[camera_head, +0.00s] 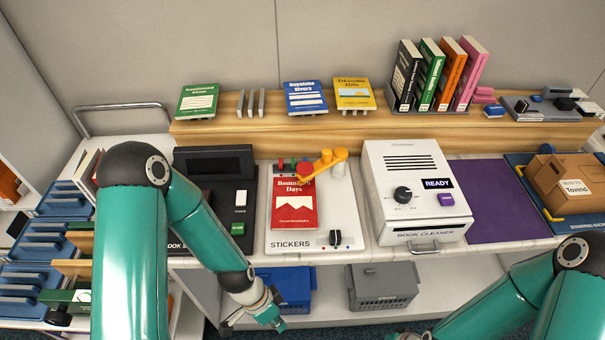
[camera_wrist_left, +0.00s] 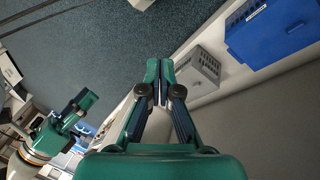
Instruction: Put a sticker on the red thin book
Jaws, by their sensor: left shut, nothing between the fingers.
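The red thin book (camera_head: 294,204) lies on the white sticker machine (camera_head: 341,208), marked STICKERS, in the head view. An orange arm (camera_head: 324,164) with a red end reaches over the top of the book and covers part of its title. I cannot make out a sticker on the cover. My left gripper (camera_head: 273,311) hangs below the counter's front edge, in front of the blue basket and apart from the book. In the left wrist view its fingers (camera_wrist_left: 160,82) are together and empty. My right arm enters at the lower right; its gripper is cut off by the bottom edge.
A black scanner-like machine (camera_head: 222,190) stands left of the sticker machine and a book cleaner (camera_head: 415,190) right of it. Books stand on the wooden shelf (camera_head: 370,124). A blue basket (camera_head: 297,285) and a grey basket (camera_head: 384,288) sit below. A purple mat (camera_head: 490,200) is clear.

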